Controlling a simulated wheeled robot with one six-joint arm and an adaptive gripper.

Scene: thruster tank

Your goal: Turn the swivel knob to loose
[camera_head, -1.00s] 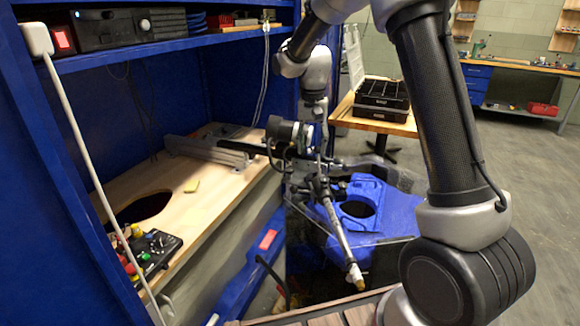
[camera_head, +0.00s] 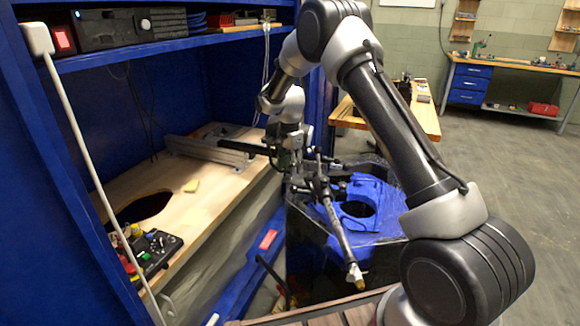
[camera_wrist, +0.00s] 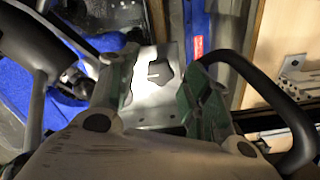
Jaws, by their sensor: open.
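My gripper (camera_wrist: 160,88) is open in the wrist view, with its two green-padded fingers apart. Between and beyond them is a pale, angular knob-like part (camera_wrist: 158,73) with a short dark mark, on a light metal plate (camera_wrist: 158,110). I take it for the swivel knob; its setting cannot be read, and no contact with the fingers shows. In the head view, my gripper (camera_head: 288,160) is low at the dark clamp and rod assembly (camera_head: 318,185) by the tank edge. The arm and the assembly hide the knob there.
The blue tank insert (camera_head: 385,200) with a round opening lies right of the assembly. A slanted rod (camera_head: 340,232) sticks out toward the front. The wooden bench top (camera_head: 205,205) with a metal rail (camera_head: 210,150) is at left. A control box (camera_head: 155,255) sits at its front.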

